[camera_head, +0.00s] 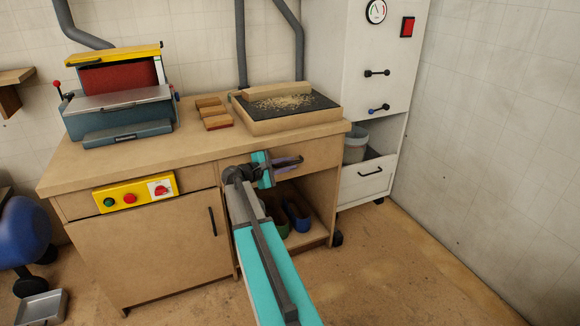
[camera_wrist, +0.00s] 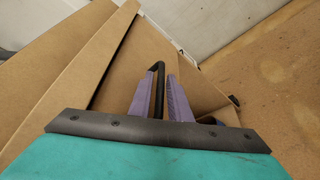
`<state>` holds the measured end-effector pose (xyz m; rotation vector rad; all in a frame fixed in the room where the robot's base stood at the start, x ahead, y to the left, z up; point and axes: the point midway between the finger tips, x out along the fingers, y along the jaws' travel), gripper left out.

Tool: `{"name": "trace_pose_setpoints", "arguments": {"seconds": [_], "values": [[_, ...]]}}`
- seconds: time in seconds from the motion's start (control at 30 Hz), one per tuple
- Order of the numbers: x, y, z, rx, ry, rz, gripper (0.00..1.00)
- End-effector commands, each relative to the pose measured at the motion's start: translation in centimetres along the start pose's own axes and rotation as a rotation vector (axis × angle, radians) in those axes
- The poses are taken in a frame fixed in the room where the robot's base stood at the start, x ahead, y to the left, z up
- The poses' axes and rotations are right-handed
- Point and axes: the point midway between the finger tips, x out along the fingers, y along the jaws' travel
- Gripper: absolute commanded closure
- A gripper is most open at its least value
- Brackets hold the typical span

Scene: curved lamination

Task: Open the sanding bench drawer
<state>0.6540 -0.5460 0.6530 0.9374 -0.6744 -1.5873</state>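The sanding bench drawer (camera_head: 312,152) is a plain wooden front under the right part of the worktop. In the wrist view its front (camera_wrist: 120,75) lies below a dark gap along the worktop edge. My gripper (camera_head: 298,161) is at the drawer front. Its two purple fingers (camera_wrist: 160,82) stand close on either side of the black drawer handle (camera_wrist: 157,92) and look shut on it. The fingers and palm hide part of the handle. The drawer looks shut or nearly shut; my arm partly covers it in the head view.
The worktop (camera_head: 190,160) carries a sanding tray (camera_head: 290,120), wooden blocks (camera_head: 212,112) and a blue machine (camera_head: 115,120). An open shelf with bins (camera_head: 298,215) lies below the drawer. A white cabinet (camera_head: 352,60) stands right. Floor (camera_head: 420,265) in front is clear.

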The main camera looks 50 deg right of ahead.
Motion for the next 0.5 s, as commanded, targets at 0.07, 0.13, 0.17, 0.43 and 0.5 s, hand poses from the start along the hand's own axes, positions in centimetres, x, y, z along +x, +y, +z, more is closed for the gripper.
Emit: {"name": "trace_pose_setpoints", "arguments": {"seconds": [0.07,0.13,0.17,0.43,0.5], "values": [[0.78,-0.04,-0.06,0.0,-0.001,-0.001,0.83],[1.18,-0.03,-0.02,0.0,-0.001,-0.001,0.83],[1.3,-0.03,-0.02,0.0,0.0,0.0,0.83],[1.5,-0.01,0.03,0.0,0.0,0.0,0.83],[1.49,-0.01,0.03,0.0,0.0,0.0,0.83]]}}
